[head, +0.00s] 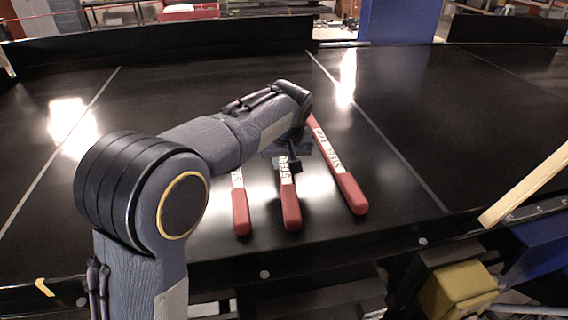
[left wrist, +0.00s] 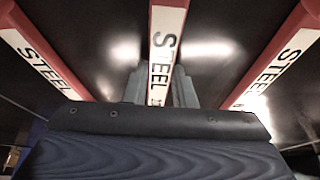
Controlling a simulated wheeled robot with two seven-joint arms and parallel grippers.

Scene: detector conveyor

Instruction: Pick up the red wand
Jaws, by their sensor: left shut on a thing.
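Three red wands with white labels lettered "STEEL" lie side by side on the black conveyor. The middle red wand (head: 291,208) has its red end toward the near edge; its label also shows in the left wrist view (left wrist: 165,45). My left gripper (head: 290,163) is shut on the middle wand at its label, reaching down from above. In the left wrist view the grey fingers sit on either side of it. The left red wand (head: 240,212) and right red wand (head: 347,185) are apart from the gripper. My forearm hides the far parts of the left and middle wands.
The black conveyor (head: 420,110) has thin pale lines and bright reflections. A low black wall (head: 170,42) runs along its back. A pale bar (head: 525,185) and a yellow block (head: 457,290) stand at the near right. The belt right of the wands is clear.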

